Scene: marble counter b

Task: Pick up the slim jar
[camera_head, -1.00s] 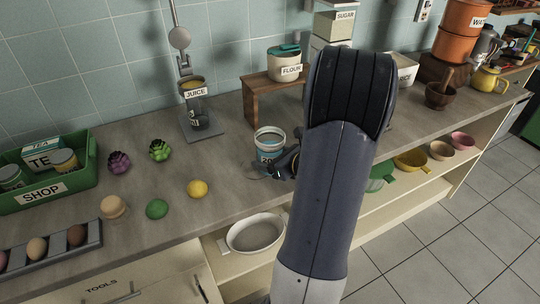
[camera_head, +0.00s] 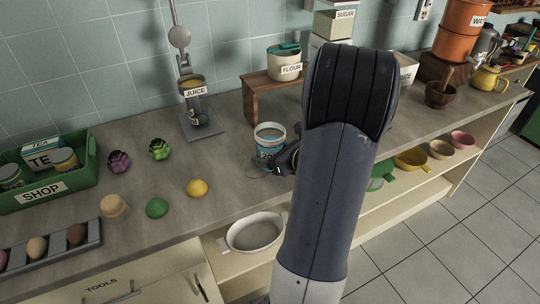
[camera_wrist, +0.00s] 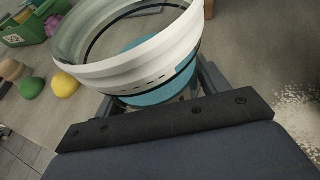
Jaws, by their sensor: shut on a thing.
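The jar (camera_head: 268,143), white-rimmed with a blue band and open at the top, stands upright near the middle of the counter in the head view. It fills the upper part of the wrist view (camera_wrist: 140,72). My gripper (camera_head: 274,164) is shut on the jar low down, with its fingers at the jar's sides. My arm hides part of the gripper in the head view. I cannot tell clearly whether the jar's base is clear of the counter.
A wooden riser (camera_head: 264,100) with a flour canister (camera_head: 284,68) stands behind the jar. A juice dispenser (camera_head: 196,105) is at the back left. A lemon (camera_head: 197,188), a lime (camera_head: 157,208) and a green shop crate (camera_head: 45,201) lie left. The counter's front edge is close.

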